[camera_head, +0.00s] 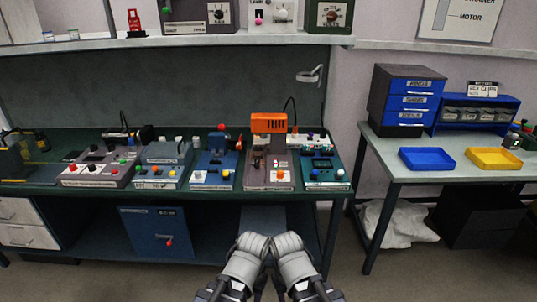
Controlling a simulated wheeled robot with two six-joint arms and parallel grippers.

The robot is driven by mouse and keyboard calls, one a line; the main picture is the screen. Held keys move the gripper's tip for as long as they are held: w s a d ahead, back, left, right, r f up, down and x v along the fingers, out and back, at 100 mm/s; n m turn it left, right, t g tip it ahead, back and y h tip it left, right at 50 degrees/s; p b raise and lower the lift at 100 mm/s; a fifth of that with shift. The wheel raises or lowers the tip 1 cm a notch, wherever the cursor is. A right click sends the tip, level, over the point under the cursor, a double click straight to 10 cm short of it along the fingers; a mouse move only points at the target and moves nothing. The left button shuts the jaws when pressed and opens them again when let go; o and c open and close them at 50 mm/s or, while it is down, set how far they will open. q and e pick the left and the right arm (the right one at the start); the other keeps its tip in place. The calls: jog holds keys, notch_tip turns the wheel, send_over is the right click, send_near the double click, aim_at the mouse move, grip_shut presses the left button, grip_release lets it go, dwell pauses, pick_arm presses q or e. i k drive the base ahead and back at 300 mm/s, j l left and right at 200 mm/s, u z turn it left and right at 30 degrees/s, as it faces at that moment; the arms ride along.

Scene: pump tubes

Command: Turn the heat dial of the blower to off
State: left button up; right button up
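An orange box-shaped head with dark slots, which looks like the blower (269,123), stands over a grey-brown station on the green bench, right of the middle. A small orange knob (280,175) sits on a white plate at the front of that station. It may be the heat dial; its label and pointer are too small to read. My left gripper (253,241) and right gripper (287,241) are side by side at the bottom middle, in front of the bench and well short of the station. Their fingers cannot be made out. Nothing shows held in them.
A teal station (325,172) stands close on the right of the orange-headed one, and a blue station (215,163) on its left. A shelf (180,42) with more panels runs above. A side table at right holds blue (426,159) and yellow (494,159) trays.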

aim_at(280, 176)
jog(key=i+l, duration=0.15)
jog(key=i, duration=0.5)
jog(key=i+l, duration=0.1)
jog(key=i, duration=0.5)
